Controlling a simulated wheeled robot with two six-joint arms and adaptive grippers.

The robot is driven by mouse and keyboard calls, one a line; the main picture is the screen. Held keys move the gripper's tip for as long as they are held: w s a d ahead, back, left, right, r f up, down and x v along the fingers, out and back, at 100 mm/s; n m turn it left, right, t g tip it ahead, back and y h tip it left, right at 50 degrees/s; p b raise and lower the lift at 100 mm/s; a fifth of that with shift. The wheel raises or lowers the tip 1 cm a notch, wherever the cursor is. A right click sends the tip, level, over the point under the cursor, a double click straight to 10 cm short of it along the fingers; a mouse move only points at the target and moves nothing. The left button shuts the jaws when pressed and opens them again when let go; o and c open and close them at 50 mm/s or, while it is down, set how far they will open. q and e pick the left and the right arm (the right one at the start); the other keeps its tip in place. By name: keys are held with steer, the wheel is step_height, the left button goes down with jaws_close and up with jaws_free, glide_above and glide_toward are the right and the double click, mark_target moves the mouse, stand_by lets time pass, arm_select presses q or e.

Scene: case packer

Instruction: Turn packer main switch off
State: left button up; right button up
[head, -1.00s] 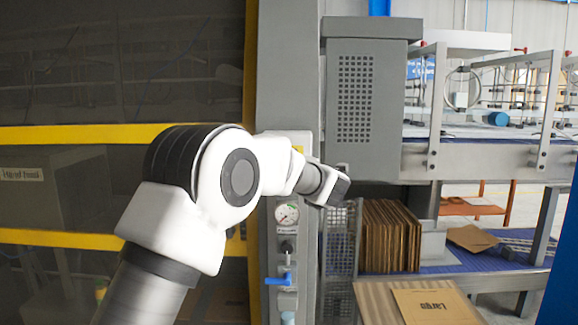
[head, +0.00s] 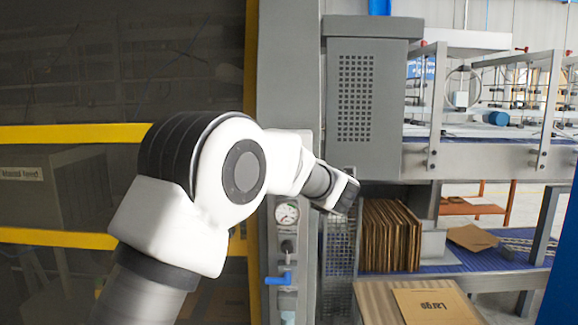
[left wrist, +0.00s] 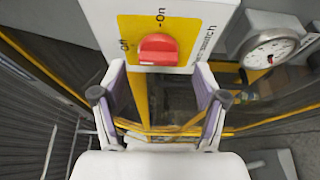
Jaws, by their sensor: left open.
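The main switch (left wrist: 158,48) has a red knob on a yellow plate, with "On" at the top and "Off" at the left in the left wrist view. The knob seems to lie crosswise; which mark it points to is not clear. My left gripper (left wrist: 160,70) is open, its two fingers apart on either side below the knob, with nothing between them. Whether they touch the plate cannot be told. In the head view my left arm hides the switch and gripper. My right gripper is not in view.
A pressure gauge (head: 287,213) and a blue-handled valve (head: 278,279) sit on the grey column below my arm. A grey vented cabinet (head: 364,100) stands to the right. Yellow-framed dark panels (head: 60,238) are at the left. Flat cartons (head: 390,235) stand at the lower right.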

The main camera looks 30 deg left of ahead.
arm_select(q)
steer(key=v, duration=0.9)
steer(key=shift+r, duration=0.15)
